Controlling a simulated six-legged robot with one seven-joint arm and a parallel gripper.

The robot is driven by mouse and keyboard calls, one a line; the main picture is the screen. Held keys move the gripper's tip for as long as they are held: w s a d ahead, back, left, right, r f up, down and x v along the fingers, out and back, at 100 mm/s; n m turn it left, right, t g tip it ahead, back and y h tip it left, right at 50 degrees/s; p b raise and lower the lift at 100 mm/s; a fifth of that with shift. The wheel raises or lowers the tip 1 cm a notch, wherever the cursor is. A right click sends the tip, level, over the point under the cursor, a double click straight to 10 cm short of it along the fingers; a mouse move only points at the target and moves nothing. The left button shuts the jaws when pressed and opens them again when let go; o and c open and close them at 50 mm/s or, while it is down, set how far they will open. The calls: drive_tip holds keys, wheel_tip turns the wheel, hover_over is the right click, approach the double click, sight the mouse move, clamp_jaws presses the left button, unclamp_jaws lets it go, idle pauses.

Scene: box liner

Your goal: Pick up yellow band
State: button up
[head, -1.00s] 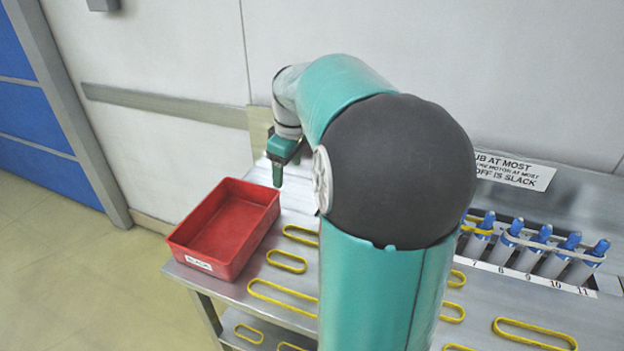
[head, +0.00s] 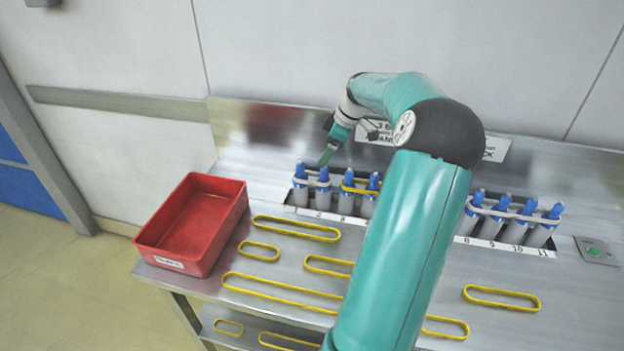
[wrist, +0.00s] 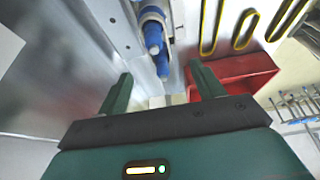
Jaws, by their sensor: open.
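Several yellow bands lie flat on the metal bench: a long one (head: 338,236) by the red tray, a small one (head: 278,256), another long one (head: 335,308) near the front and one at the right (head: 465,291). One yellow band (head: 360,191) is around blue-topped bottles (head: 374,183) in the rack. My gripper (head: 326,158) is above the rack's left end, open and empty, apart from the bands. In the wrist view, bands (wrist: 203,45) show beyond the fingers (wrist: 162,92). My arm hides the rack's middle.
A red tray (head: 143,243) with a label stands at the bench's left edge. Pale bands loop other bottles in the numbered rack. A metal backboard (head: 235,130) rises behind the rack. A lower shelf holds more yellow bands (head: 240,333). A panel with a green button (head: 594,252) is at the right.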

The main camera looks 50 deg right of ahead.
drive_tip(key=x, duration=0.5)
drive_tip(key=shift+w+f, duration=0.1)
drive_tip(key=shift+f, duration=0.15)
drive_tip(key=x, duration=0.4)
drive_tip(key=shift+w+d+f, duration=0.15)
drive_tip(key=shift+w+f, duration=0.05)
drive_tip(key=shift+f, duration=0.2)
drive_tip(key=c, duration=1.1)
